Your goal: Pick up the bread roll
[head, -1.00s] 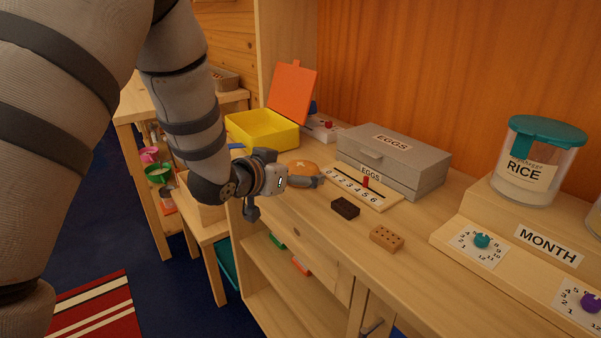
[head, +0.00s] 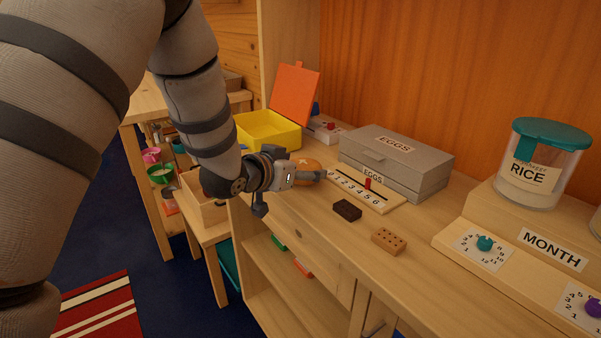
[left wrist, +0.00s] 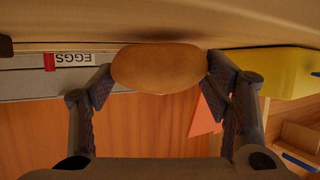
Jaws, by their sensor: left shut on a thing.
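The bread roll (head: 307,166) is round and golden brown, on or just above the wooden counter, partly hidden behind my left gripper in the head view. In the left wrist view the roll (left wrist: 158,68) sits between the two fingertips, with a finger against each side. My left gripper (head: 308,177) is shut on it. The head view does not show clearly whether the roll touches the counter. My right gripper is not in view.
A yellow box (head: 268,132) with a raised orange lid (head: 294,92) stands behind the roll. The grey eggs box (head: 395,160) and a number slider board (head: 368,190) are close on the right. A dark brown block (head: 347,210) and a tan block (head: 389,241) lie nearer the front.

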